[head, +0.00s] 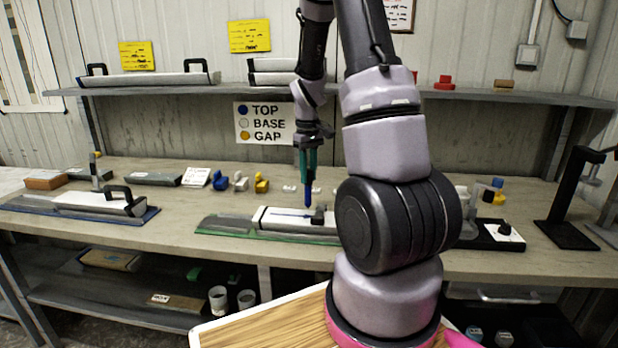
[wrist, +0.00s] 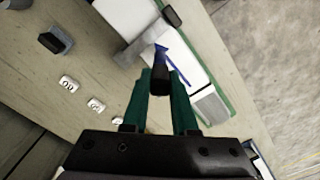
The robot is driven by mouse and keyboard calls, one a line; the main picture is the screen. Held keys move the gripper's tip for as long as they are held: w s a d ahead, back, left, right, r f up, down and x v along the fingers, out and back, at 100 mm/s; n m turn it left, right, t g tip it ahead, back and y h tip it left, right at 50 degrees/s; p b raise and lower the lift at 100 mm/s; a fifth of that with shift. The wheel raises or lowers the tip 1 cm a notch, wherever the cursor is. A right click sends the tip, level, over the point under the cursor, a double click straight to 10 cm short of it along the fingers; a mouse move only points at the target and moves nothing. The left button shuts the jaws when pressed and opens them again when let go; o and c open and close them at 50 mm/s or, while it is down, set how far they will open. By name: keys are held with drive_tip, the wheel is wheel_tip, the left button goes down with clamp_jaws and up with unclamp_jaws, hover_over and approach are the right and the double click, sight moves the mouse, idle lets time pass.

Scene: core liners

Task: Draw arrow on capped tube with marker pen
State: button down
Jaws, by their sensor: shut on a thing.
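The capped tube (head: 272,217) is a long pale tube with a white section, lying on a green-edged tray (head: 212,234) on the bench. My gripper (head: 308,170) has teal fingers and is shut on the marker pen (head: 308,196), which points down with its blue end above the tube. In the wrist view the pen (wrist: 160,78) shows as a dark barrel between the fingers, with blue beyond it over the white tube (wrist: 190,72). A thin blue line shows on the tube beside the pen. I cannot tell whether the tip touches. My arm hides the tube's right end.
A sign (head: 265,123) reads TOP blue, BASE white, GAP yellow. Blue, white and yellow caps (head: 240,182) stand behind the tray. Another tube (head: 85,203) lies on a blue tray at left. A black stand (head: 567,215) is at right. The shelf (head: 330,92) runs above the bench.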

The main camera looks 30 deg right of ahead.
drive_tip(key=shift+r, duration=2.35)
